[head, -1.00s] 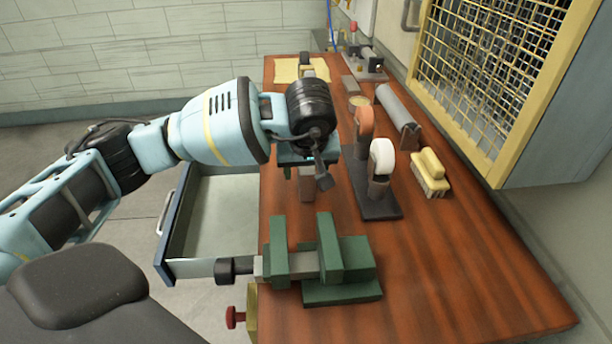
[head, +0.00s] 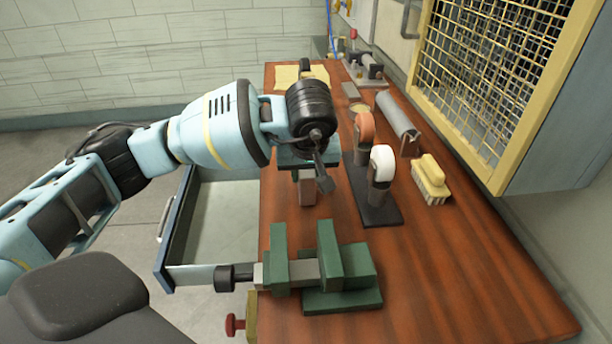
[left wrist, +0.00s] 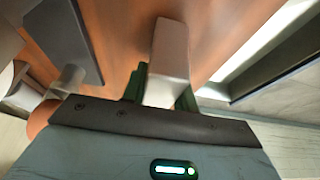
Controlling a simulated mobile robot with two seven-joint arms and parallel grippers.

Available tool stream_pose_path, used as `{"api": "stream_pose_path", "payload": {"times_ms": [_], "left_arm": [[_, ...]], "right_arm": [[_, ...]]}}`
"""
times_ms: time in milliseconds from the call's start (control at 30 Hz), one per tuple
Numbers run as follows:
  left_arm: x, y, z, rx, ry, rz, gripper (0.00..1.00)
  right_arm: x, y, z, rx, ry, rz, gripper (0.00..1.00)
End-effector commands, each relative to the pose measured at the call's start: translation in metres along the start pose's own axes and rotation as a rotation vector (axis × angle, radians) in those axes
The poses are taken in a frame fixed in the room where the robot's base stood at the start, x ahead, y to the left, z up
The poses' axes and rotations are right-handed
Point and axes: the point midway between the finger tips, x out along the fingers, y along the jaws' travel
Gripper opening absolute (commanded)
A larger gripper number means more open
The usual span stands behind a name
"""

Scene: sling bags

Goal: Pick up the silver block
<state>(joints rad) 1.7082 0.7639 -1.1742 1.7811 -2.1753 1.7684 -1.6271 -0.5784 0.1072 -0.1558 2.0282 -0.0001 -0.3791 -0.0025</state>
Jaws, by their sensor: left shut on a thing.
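The silver block (head: 307,190) is a small upright block, pinkish grey in this light, under my left gripper (head: 306,174) at the left part of the bench. In the left wrist view the block (left wrist: 168,60) stands out pale from the gripper's edge, over the brown wood. Green shapes flank its lower end there. My left gripper is shut on the block; its fingers are mostly hidden by the wrist. I cannot tell for sure how far the block is above the bench. My right gripper is not in view.
A green vise (head: 330,272) stands on the near side of the bench. A tape stand (head: 376,210) with two rolls and a yellow brush (head: 431,178) are to the right. An open drawer (head: 212,222) juts out left. The bench's right front is clear.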

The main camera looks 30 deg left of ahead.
Motion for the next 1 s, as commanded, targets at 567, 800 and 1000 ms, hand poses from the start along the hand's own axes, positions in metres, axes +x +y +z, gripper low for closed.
{"api": "stream_pose_path", "payload": {"times_ms": [567, 800, 1000], "left_arm": [[-0.046, -0.077, 0.022, 0.000, 0.003, -0.002, 0.00], [-0.059, -0.119, 0.041, -0.001, 0.002, -0.001, 0.00], [-0.065, -0.137, 0.049, 0.000, 0.001, 0.001, 0.00]], "right_arm": [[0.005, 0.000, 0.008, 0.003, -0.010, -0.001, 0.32], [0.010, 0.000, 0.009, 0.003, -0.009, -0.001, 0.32], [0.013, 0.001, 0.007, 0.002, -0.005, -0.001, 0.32]]}}
